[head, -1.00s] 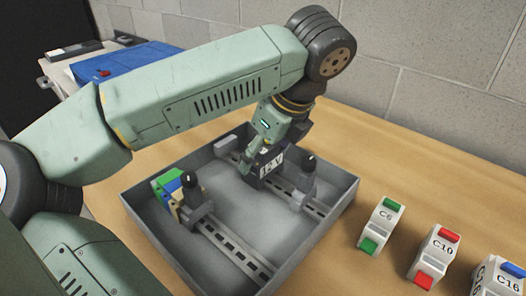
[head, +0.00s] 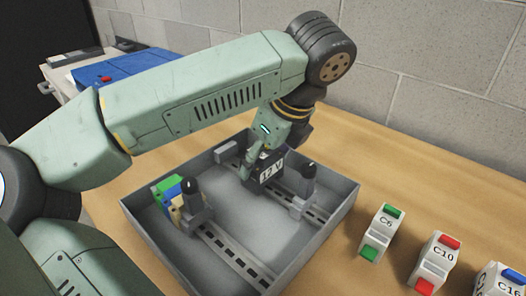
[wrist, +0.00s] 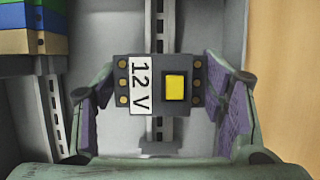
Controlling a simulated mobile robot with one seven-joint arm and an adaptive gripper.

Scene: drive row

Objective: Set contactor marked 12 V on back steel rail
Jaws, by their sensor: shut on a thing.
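The contactor marked 12 V (head: 270,171) is a dark block with a white label. In the wrist view, the contactor (wrist: 194,107) shows a yellow button and brass screws. My gripper (head: 262,160) is shut on it, with a finger at each end in the wrist view (wrist: 160,88). The back steel rail (head: 316,213) is slotted and runs beneath the contactor. In the wrist view this rail (wrist: 157,132) shows on both sides of it, in line with its middle. The contactor's underside is hidden, so I cannot tell whether it touches the rail.
A grey tray (head: 334,217) holds both rails. The front rail (head: 235,254) carries coloured blocks (head: 168,190) and a dark knobbed clamp (head: 192,205). Another knobbed clamp (head: 304,190) stands on the back rail, right of the contactor. Breakers C6 (head: 382,232) and C10 (head: 434,260) stand outside.

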